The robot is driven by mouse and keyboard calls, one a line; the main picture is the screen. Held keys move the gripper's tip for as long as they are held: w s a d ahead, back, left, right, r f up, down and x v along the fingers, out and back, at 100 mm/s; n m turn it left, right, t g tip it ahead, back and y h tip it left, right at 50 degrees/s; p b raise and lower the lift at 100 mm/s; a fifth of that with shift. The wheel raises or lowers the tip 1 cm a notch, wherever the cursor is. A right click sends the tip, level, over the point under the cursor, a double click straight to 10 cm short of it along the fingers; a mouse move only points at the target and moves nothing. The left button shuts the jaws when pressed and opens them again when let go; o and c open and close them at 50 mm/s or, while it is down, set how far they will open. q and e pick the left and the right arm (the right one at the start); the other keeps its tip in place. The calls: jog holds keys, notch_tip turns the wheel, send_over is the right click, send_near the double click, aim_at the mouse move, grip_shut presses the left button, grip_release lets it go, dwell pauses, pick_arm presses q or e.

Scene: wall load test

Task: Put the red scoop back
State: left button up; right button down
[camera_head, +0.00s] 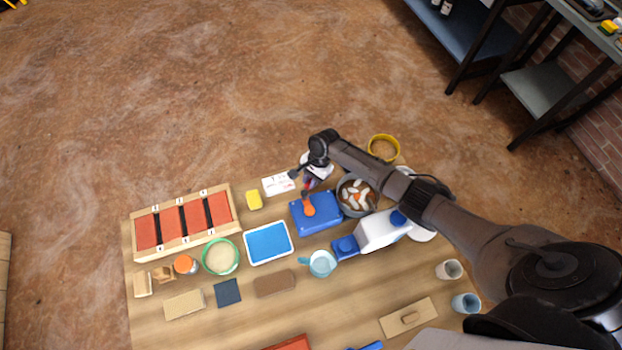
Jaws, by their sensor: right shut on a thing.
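The red scoop (309,209) shows orange-red over a blue box (327,222) near the back middle of the table. My right gripper (308,187) comes in from the right and points down, shut on the scoop's upper end. The scoop hangs with its bowl down. I cannot tell whether the bowl touches the box. My left gripper is not in view.
A red-panelled wooden rack (184,252) fills the back left.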

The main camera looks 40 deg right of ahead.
jog(key=c, duration=1.1)
grip_release()
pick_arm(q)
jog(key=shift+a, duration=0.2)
pick_arm(e)
jog(key=o, duration=0.5)
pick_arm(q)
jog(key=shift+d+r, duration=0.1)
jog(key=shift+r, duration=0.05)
pick_arm(e)
jog(key=shift+r, duration=0.1)
jog(key=shift+r+p, duration=0.65)
jog(key=shift+p, duration=0.25)
jog(key=shift+r+p, duration=1.45)
jog(key=shift+p, duration=0.35)
jog(key=shift+r+p, duration=1.35)
jog(key=shift+p, duration=0.25)
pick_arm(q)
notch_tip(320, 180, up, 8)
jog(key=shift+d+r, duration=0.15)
